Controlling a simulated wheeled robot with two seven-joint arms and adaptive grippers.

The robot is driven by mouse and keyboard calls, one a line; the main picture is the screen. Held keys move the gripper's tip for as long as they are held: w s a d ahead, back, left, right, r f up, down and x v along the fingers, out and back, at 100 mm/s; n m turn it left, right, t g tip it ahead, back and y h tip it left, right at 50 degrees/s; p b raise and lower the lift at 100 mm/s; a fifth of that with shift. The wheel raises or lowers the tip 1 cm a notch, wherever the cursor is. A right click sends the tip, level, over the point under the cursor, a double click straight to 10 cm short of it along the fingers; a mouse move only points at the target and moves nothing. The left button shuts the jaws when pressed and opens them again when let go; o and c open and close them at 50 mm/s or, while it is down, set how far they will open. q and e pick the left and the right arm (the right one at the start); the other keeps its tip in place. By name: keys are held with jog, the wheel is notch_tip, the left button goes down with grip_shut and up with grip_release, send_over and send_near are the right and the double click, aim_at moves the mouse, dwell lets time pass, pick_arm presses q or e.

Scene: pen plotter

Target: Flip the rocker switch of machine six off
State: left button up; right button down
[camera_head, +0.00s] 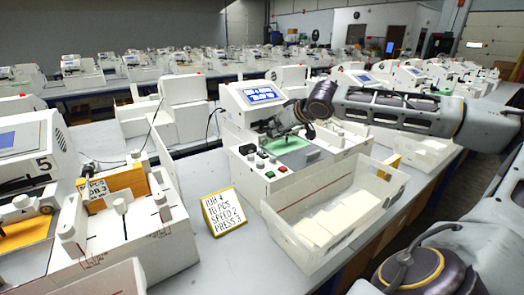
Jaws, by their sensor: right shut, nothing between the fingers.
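A white machine (250,130) with a lit blue screen (260,94) stands in the middle, to the right of the machine marked 5; I see no number on it. Its front panel has dark knobs (247,149), a green control (270,174) and a small red one; I cannot tell which is the rocker switch or its position. My right gripper (286,138) reaches in from the right, pointing down over the machine's green plate (288,146). It is shut and empty; contact is unclear. It hides part of the machine behind the plate. My left gripper is not in view.
A white bin (290,208) with white blocks stands before the machine. A yellow-framed card (223,211) reading Job 4, 10 pcs, speed 2, press 3 stands left of it. Machine five (30,150) is at left. Many similar machines fill rows behind.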

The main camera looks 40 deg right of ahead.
jog(key=shift+f, duration=0.3)
jog(key=shift+w, duration=0.1)
dwell(0.3)
